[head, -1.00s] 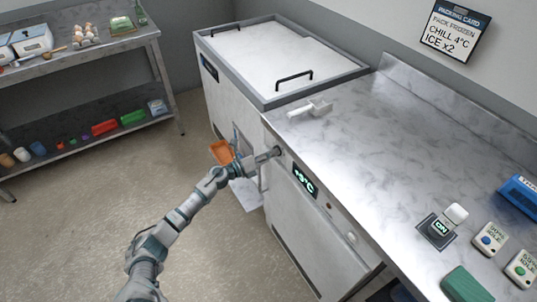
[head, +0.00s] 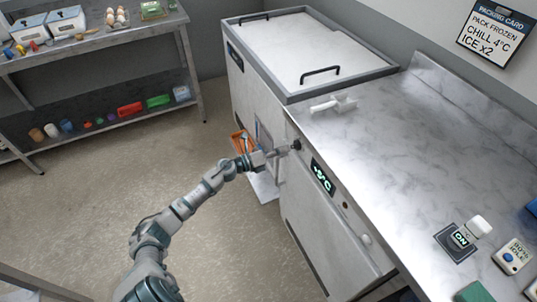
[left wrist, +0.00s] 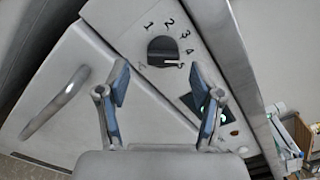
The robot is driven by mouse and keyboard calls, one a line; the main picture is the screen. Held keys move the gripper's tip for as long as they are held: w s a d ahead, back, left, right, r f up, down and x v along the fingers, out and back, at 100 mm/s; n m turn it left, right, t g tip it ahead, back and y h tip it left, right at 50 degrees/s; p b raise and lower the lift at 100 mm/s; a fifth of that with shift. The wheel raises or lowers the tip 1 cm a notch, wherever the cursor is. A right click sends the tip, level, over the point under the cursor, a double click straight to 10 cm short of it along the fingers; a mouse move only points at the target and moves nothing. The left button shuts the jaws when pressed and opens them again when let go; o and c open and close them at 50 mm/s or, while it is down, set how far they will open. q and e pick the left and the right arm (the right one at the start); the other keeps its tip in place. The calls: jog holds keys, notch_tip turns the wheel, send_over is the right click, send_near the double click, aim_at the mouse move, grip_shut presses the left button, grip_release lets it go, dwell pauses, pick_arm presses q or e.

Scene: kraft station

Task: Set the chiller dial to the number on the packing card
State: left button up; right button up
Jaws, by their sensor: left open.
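The packing card (head: 495,32) on the wall reads "PACK FROZEN, CHILL 4°C, ICE x2". The black chiller dial (head: 296,145) sits on the chiller's front panel, left of a lit display (head: 321,177) that seems to read +5°C. My right gripper is not seen.
The white chiller lid (head: 300,50) has black handles. A white scoop-like tool (head: 333,104) lies on the steel counter (head: 410,150). An orange bin (head: 241,143) hangs beyond my arm. A shelf stands at back left.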

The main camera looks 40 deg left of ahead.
pick_arm(q)
jog(key=v, duration=0.7)
jog(key=shift+s, duration=0.25)
jog(key=shift+a, duration=0.1)
